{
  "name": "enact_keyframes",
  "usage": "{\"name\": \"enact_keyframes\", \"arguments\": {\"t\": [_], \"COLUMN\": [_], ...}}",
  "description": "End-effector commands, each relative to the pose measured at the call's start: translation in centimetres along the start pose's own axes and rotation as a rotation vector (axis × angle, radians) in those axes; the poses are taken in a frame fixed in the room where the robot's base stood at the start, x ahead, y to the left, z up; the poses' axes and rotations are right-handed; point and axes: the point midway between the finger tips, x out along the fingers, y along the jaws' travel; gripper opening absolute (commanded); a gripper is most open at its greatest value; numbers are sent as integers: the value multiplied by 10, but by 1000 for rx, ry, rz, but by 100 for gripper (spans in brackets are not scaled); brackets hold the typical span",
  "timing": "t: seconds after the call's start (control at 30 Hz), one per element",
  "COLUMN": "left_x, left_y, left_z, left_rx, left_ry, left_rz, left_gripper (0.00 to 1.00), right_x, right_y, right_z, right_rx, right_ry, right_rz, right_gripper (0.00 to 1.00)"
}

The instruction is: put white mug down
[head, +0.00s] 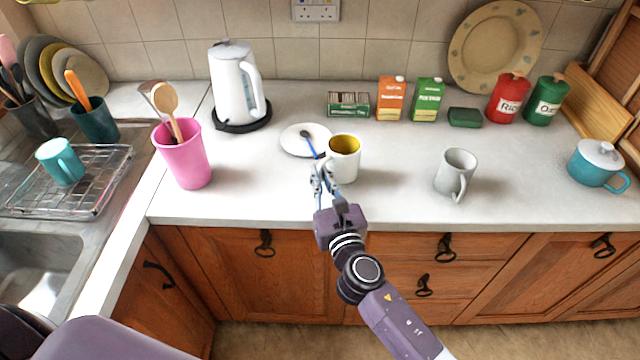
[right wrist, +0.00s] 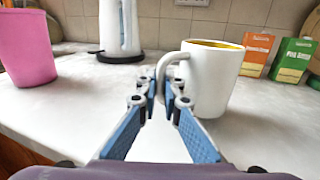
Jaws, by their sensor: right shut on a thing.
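The white mug with a yellow inside (head: 345,166) is upright at the middle of the white counter (head: 270,203). It also shows in the right wrist view (right wrist: 207,85). My right gripper (head: 321,172) is at the mug's left side. In the right wrist view its blue fingers (right wrist: 168,88) are shut on the mug's handle. The mug's base is at the counter or very close above it; I cannot tell whether it touches. My left gripper is not in view.
A white plate (head: 292,143) with a blue-handled utensil lies just behind and left of the mug. A grey-white mug (head: 456,173) stands to the right, a pink tumbler (head: 183,160) to the left. A kettle (head: 234,88) and boxes stand behind. The front counter strip is clear.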

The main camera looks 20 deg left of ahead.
Motion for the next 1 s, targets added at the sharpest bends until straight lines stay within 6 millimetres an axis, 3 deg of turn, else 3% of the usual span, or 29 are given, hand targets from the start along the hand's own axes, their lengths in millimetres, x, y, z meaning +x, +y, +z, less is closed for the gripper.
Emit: {"name": "enact_keyframes", "arguments": {"t": [0.03, 0.1, 0.5, 0.53, 0.67, 1.0], "left_x": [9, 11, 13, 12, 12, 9], "left_y": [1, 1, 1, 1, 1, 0], "left_z": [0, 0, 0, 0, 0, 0], "left_rx": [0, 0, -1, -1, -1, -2], "left_ry": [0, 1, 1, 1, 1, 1], "left_rz": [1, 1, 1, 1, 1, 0], "left_gripper": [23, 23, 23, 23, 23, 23], "right_x": [0, 0, 0, 0, 0, 0], "right_y": [1, 1, 0, 0, 0, 0], "right_z": [-11, -16, -20, -20, -20, -16], "right_rx": [1, 1, -2, 0, 0, 0], "right_ry": [-1, -2, -2, 0, 0, 0], "right_rz": [1, 1, 1, 1, 1, 1], "right_gripper": [0, 0, 0, 8, 23, 24]}}
